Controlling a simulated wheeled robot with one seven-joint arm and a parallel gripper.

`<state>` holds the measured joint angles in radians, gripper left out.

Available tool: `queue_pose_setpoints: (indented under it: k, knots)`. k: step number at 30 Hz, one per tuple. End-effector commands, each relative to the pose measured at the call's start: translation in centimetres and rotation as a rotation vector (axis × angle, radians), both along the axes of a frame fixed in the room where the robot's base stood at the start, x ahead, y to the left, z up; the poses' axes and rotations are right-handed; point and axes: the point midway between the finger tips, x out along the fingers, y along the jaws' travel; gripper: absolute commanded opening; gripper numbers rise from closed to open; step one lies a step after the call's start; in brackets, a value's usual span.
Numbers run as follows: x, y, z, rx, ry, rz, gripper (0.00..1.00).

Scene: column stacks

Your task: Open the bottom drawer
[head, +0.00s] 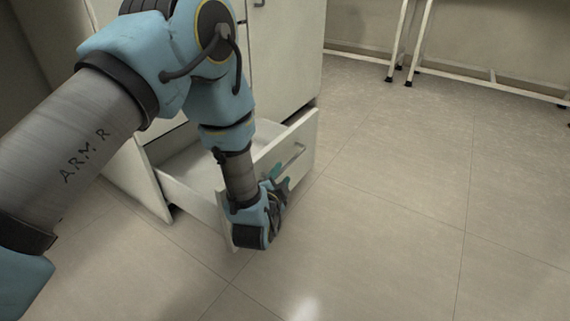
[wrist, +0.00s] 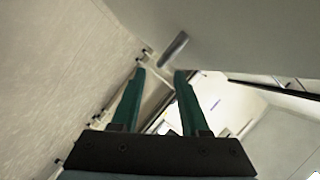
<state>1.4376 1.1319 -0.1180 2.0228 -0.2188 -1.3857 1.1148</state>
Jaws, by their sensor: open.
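The bottom drawer (head: 173,183) of the white cabinet is pulled well out, and its empty-looking interior shows in the head view. Its front panel (head: 308,140) carries a metal bar handle (head: 294,158). My gripper (head: 279,176) is beside the outer face of the front panel, close to the handle. In the wrist view my gripper (wrist: 160,72) has its two green fingers apart with nothing between them. The handle (wrist: 174,48) shows just beyond the fingertips, against the grey panel (wrist: 245,35). My arm hides part of the drawer and its front.
The cabinet body (head: 285,55) stands behind the drawer, with another handle near its top. White-legged tables (head: 400,45) stand at the back right. The tiled floor (head: 400,200) to the right and in front is clear.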

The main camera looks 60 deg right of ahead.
Motion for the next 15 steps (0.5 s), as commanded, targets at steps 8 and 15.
queue_pose_setpoints:
  k: [8, 15]
  knots:
    - [-1.1, 3.8, 1.0, 0.001, 0.0, -0.002, 0.45]
    - [-1.3, 4.3, 1.0, 0.0, -0.001, -0.001, 0.45]
